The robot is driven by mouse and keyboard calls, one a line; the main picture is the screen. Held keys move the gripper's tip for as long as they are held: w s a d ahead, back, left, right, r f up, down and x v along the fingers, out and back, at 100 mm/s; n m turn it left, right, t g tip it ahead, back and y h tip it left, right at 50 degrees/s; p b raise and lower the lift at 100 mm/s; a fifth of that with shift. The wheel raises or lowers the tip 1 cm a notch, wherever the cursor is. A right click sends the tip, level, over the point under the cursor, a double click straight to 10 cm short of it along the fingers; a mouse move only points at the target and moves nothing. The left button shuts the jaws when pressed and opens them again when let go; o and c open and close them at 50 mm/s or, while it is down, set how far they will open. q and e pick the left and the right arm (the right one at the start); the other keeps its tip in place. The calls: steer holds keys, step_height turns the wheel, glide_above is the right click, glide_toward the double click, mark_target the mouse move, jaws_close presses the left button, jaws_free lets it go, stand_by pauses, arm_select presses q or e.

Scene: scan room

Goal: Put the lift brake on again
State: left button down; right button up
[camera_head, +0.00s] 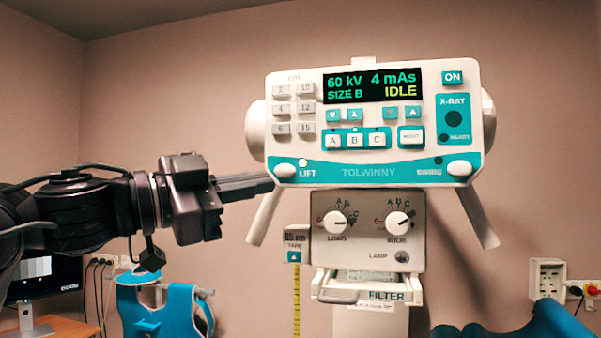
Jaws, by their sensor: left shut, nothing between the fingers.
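The x-ray tube head's control panel (372,140) faces me. Its white oval LIFT button (285,171) sits at the lower left corner, and the small lamp (302,162) above the word LIFT glows pale yellow. My left gripper (268,183) comes in from the left, shut and empty. Its fingertips are at the panel's lower left edge, just below and left of the LIFT button. I cannot tell whether they touch it. The display (373,85) reads 60 kV, 4 mAs, SIZE B, IDLE. My right gripper is out of view.
A matching white button (459,168) sits at the lower right, with a dark lamp (438,161). Two handles (264,217) (479,218) slant down beside the collimator box (368,232) with its knobs. A tape holder (297,243) hangs left. A blue apron (165,308) stands lower left.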

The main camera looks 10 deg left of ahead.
mark_target(285, 171)
arm_select(q)
steer(key=shift+s+a+r, duration=0.2)
steer(key=shift+s+r, duration=0.7)
steer(key=w+p, duration=0.3)
steer(key=w, duration=0.6)
steer(key=shift+d, duration=0.15)
steer(key=shift+s, duration=0.1)
stand_by(0.5)
steer(key=shift+w+r, duration=0.1)
steer(key=shift+w, duration=0.1)
stand_by(0.8)
steer(key=shift+w+p, duration=0.25)
steer(key=shift+p, duration=0.15)
